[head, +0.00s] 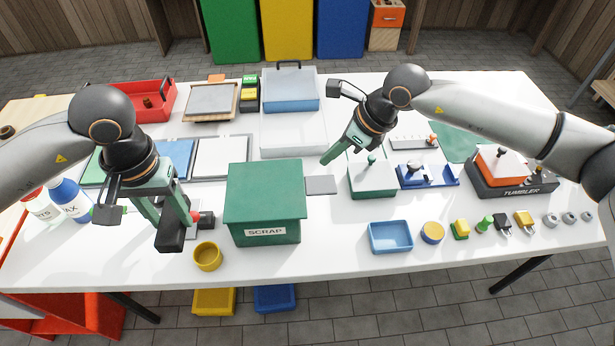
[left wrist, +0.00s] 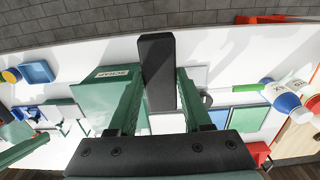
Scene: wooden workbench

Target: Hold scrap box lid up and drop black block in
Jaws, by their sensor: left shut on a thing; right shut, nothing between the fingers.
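The green scrap box (head: 265,232) stands at the front middle of the bench, and its label shows in the left wrist view (left wrist: 117,73). Its flat green lid (head: 264,192) lies down over the top, so the inside is hidden. My left gripper (head: 172,218) is shut on the black block (head: 170,238), left of the box. In the left wrist view the block (left wrist: 157,70) sticks out past the fingertips. My right gripper (head: 326,160) is shut and empty, beyond and right of the lid, apart from it.
A yellow cup (head: 207,256) stands between the block and the box. A small red-and-black item (head: 204,219) is beside the left gripper. A grey plate (head: 321,185) and a green box with a knob (head: 372,180) lie right of the scrap box. A blue tray (head: 390,237) is front right.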

